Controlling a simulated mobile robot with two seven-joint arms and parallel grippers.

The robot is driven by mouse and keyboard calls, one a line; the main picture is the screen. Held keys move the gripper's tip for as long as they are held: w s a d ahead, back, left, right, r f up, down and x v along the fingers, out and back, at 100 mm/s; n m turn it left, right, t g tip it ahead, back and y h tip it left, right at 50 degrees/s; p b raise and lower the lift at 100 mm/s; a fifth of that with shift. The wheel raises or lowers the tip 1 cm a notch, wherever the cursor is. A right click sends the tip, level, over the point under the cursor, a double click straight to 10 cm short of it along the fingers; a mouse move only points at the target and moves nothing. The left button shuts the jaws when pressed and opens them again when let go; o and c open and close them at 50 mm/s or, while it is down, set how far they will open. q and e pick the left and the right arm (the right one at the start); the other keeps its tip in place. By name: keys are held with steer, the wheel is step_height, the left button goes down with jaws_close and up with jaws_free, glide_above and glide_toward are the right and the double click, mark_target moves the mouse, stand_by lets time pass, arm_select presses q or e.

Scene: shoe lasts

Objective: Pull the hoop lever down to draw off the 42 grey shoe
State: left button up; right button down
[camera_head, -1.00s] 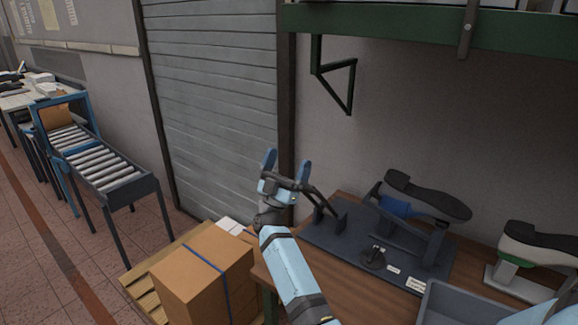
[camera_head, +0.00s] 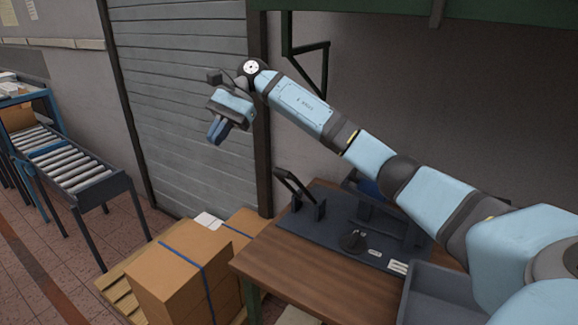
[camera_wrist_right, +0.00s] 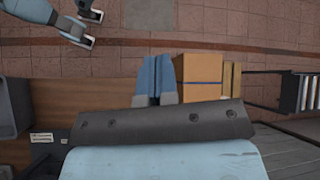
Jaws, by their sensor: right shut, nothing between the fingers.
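The hoop lever (camera_head: 300,192) stands at the left end of a dark base plate (camera_head: 325,228) on the wooden bench, its bar sloping up to the left. My right gripper (camera_head: 217,132) is shut and empty, high and left of the lever, apart from it, fingers pointing down. Its closed fingers also show in the right wrist view (camera_wrist_right: 155,78). My right arm crosses in front of the stand and hides the shoe; only a bit of blue (camera_head: 366,186) shows behind it. No size number is readable. My left gripper (camera_wrist_right: 88,28) shows open and empty in the right wrist view.
The wooden bench (camera_head: 300,275) has bare room at its front left. A grey bin (camera_head: 432,283) is at its right. Cardboard boxes (camera_head: 172,285) on a pallet stand left of the bench. A roller conveyor (camera_head: 75,165) is further left. A green beam (camera_head: 380,10) runs overhead.

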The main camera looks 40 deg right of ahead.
steer(key=s+d+m+t+h, duration=0.1)
steer(key=d+m+t+h, duration=0.15)
steer(key=d+h, duration=1.3)
steer(key=d+f+y, duration=0.2)
steer(key=f+y, duration=0.1)
steer(key=f, duration=0.3)
steer(key=d+f+y+p, duration=0.1)
steer(key=d+f+y, duration=0.1)
steer(key=f, duration=0.5)
steer(key=shift+s+g+y, duration=0.35)
steer(key=shift+y, duration=0.2)
steer(key=shift+a+m, duration=0.1)
steer(key=shift+m, duration=0.15)
